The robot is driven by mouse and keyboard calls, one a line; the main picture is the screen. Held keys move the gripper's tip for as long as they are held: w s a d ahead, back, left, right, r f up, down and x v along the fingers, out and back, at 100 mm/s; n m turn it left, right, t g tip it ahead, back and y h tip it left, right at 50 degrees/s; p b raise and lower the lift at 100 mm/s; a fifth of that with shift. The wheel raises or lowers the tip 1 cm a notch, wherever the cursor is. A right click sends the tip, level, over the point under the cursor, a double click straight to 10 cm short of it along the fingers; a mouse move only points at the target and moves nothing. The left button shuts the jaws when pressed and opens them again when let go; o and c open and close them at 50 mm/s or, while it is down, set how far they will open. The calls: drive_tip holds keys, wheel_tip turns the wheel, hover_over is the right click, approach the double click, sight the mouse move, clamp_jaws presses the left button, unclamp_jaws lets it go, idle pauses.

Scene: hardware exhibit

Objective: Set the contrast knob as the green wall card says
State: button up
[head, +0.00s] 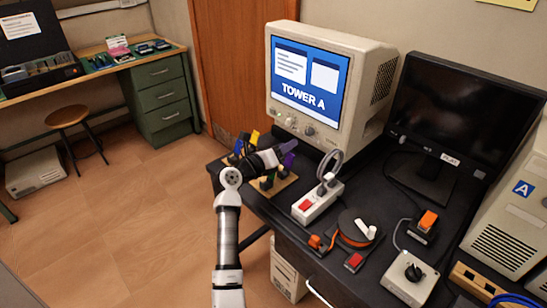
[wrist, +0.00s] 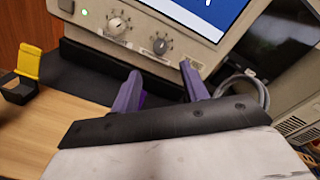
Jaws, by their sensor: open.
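A beige CRT monitor (head: 385,75) shows "TOWER A" on a blue screen. Its front panel has a pale knob (wrist: 117,26) and a grey knob (wrist: 161,45) below the screen; in the head view they are the pale knob (head: 291,122) and the grey knob (head: 309,131). I cannot read which one is contrast. My gripper (wrist: 161,72) is open and empty, its purple fingers pointing at the panel. The grey knob appears just beyond the gap between the fingertips, apart from them. In the head view my gripper (head: 290,150) is low in front of the monitor. No green wall card shows.
A power strip (head: 318,202), an orange cable reel (head: 356,228) and a grey knob box (head: 408,278) stand on the black desk. A dark flat monitor (head: 440,100) is at right. A yellow card edge (head: 512,4) shows top right.

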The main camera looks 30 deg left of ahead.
drive_tip(key=shift+b+v, duration=0.45)
drive_tip(key=shift+v, duration=1.9)
